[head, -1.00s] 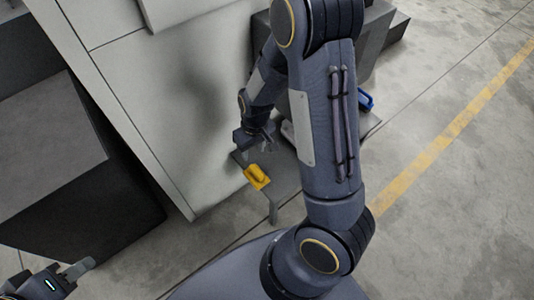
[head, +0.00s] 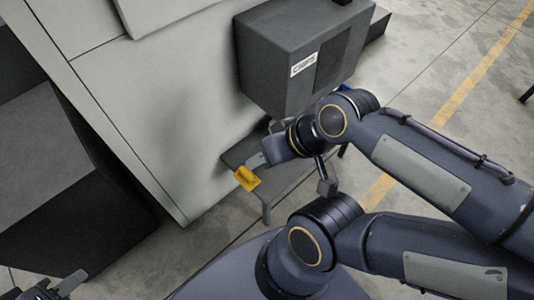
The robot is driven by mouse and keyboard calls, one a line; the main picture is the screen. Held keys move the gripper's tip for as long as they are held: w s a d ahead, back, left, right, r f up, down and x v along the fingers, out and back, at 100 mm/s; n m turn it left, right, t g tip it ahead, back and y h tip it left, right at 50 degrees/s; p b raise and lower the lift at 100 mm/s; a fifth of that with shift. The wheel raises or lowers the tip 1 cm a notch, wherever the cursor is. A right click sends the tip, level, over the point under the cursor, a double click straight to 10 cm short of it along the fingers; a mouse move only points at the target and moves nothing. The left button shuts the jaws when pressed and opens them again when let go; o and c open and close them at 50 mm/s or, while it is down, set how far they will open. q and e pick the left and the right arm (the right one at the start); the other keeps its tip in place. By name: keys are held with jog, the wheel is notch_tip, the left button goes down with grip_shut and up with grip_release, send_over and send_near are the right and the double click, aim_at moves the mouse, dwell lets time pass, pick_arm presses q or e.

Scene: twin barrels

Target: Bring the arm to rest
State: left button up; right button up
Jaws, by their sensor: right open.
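My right arm (head: 425,160) is folded, with its elbow out toward the right edge and its forearm coming back to the middle. My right gripper (head: 291,173) is open and empty, with its two fingers spread wide. It appears over or in front of the small dark table, right of a yellow object (head: 246,179). My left gripper (head: 68,284) shows only in part at the bottom left corner, with one grey finger visible. Whether it is open is hidden.
The yellow object lies at the front edge of the small dark table (head: 237,157). A dark grey box with a white label (head: 303,64) stands behind. A blue thing (head: 345,87) is mostly hidden by my wrist. Open concrete floor (head: 430,70) lies to the right.

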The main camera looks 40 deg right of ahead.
notch_tip(320, 180, up, 23)
jog(key=p, duration=2.3)
jog(key=shift+f, duration=0.25)
jog(key=shift+c, duration=0.5)
jog(key=shift+d, duration=0.1)
